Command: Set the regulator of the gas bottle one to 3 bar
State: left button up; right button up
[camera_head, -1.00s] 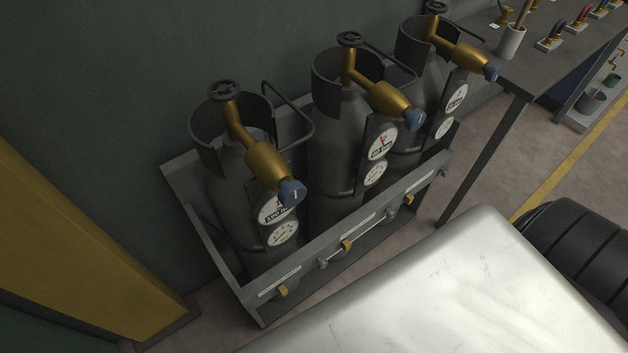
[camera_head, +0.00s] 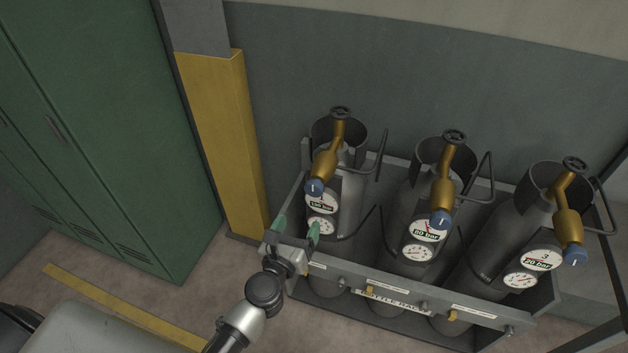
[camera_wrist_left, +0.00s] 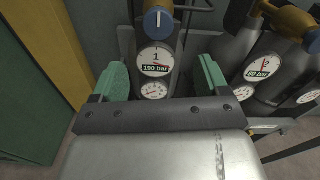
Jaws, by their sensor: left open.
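Gas bottle one (camera_head: 348,195) is the leftmost grey bottle in the rack. Its brass regulator (camera_head: 325,164) ends in a blue knob (camera_head: 315,188) with a white mark. The knob shows at the top of the left wrist view (camera_wrist_left: 158,20), its mark roughly upright. Below it a gauge (camera_wrist_left: 155,60) reads "1" and "190 bar". The smaller lower gauge (camera_wrist_left: 154,90) has a needle too small to read. My left gripper (camera_head: 297,228) is open and empty, its green fingers apart, below and in front of the knob, not touching it. My right gripper is out of view.
Bottle two (camera_head: 402,215) and bottle three (camera_head: 500,235), with similar regulators, stand to the right. The bottle rack's front rail (camera_head: 400,290) runs below them. A yellow post (camera_head: 222,140) and green lockers (camera_head: 95,130) stand to the left.

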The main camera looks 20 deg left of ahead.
aim_at(312, 190)
pick_arm(q)
jog(key=shift+n, duration=0.4)
jog(key=w, duration=1)
jog(key=shift+r+p, duration=0.3)
jog(key=shift+r, duration=0.1)
jog(key=shift+w, duration=0.55)
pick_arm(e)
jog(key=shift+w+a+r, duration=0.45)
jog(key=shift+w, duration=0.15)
pick_arm(q)
jog(key=c, duration=0.9)
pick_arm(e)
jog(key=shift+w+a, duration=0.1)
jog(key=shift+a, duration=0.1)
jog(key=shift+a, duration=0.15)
